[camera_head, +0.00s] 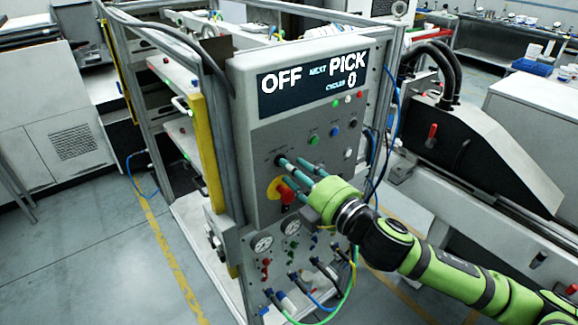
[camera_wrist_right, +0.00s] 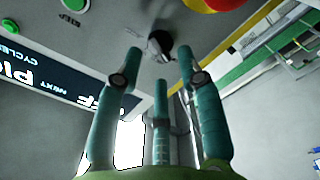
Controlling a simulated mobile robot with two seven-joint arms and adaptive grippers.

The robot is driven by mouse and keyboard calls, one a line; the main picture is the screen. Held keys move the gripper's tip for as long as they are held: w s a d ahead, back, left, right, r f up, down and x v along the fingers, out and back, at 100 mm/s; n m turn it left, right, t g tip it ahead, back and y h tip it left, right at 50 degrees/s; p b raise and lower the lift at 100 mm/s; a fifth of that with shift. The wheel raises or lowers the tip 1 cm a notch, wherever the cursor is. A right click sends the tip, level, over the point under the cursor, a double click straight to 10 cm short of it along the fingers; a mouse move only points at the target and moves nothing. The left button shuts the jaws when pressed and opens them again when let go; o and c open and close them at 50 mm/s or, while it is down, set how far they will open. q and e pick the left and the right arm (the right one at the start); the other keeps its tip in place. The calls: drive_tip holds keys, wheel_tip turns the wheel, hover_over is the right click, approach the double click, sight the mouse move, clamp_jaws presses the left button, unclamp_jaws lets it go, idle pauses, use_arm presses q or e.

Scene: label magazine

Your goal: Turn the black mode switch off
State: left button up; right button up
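The black mode switch (camera_head: 280,160) is a small dark knob on the grey control panel, above the emergency stop. In the right wrist view the switch (camera_wrist_right: 160,46) lies just beyond my fingertips, with a pale grey part on its face. My right gripper (camera_head: 299,167) reaches it from the right with teal fingers. In the right wrist view the gripper's (camera_wrist_right: 160,62) fingers stand apart, open, with the switch between the two upper tips. I cannot tell whether they touch it. The panel's display (camera_head: 312,82) reads OFF, NEXT PICK, CYCLES 0. My left gripper is not in view.
A red emergency stop (camera_head: 286,194) on a yellow plate sits just below the switch, close to my fingers. Green (camera_head: 313,140), blue and white buttons are above right. Gauges (camera_head: 262,243) and coloured hoses are below. A yellow post (camera_head: 207,150) stands left.

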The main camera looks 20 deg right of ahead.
drive_tip(key=shift+v, duration=2.45)
